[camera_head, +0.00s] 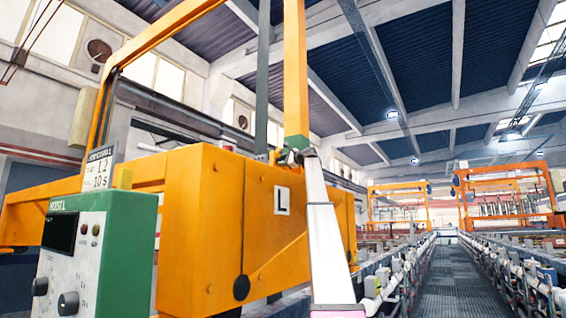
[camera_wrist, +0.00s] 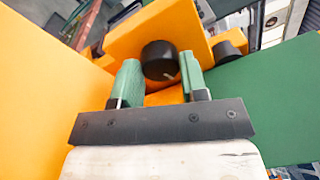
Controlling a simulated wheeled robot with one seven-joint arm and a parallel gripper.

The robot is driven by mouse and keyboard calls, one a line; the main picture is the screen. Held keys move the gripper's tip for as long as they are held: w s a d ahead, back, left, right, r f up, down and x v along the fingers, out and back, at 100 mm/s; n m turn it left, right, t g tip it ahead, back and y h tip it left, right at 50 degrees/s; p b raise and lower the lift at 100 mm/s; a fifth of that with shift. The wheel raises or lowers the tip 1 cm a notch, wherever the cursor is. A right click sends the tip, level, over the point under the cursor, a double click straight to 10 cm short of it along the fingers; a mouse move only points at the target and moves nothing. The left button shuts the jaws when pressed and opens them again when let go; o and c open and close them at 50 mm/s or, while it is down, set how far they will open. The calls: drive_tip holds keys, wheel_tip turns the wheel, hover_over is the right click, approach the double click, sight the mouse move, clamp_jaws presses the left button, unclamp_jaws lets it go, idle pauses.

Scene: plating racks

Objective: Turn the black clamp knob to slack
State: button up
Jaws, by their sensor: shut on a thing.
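The black clamp knob (camera_wrist: 159,58) is a short dark cylinder with a small white mark near its lower right edge, in front of orange metal in the wrist view. My gripper (camera_wrist: 161,72) has its two green fingers on either side of the knob, shut on it. In the head view my gripper (camera_head: 288,156) is small, at the foot of the orange upright above the big orange housing (camera_head: 215,225). The knob cannot be made out there.
A second black knob (camera_wrist: 230,43) is to the right in the wrist view. Orange and green panels stand close on both sides of my gripper. A green-edged control box (camera_head: 95,255) with dials stands at the lower left. A grated walkway (camera_head: 433,280) runs between the racks.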

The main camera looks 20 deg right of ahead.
drive_tip(key=n, duration=0.3)
drive_tip(key=n+y, duration=0.1)
drive_tip(key=n, duration=0.2)
drive_tip(key=shift+f+n, duration=0.2)
drive_tip(key=shift+n, duration=0.1)
drive_tip(key=n, duration=0.6)
drive_tip(key=shift+d+f+y, duration=0.1)
drive_tip(key=shift+y, duration=0.2)
drive_tip(key=shift+n, duration=0.3)
drive_tip(key=o, duration=0.9)
drive_tip(key=v, duration=1)
drive_tip(key=shift+s+d+f, duration=0.1)
drive_tip(key=shift+s+d, duration=0.15)
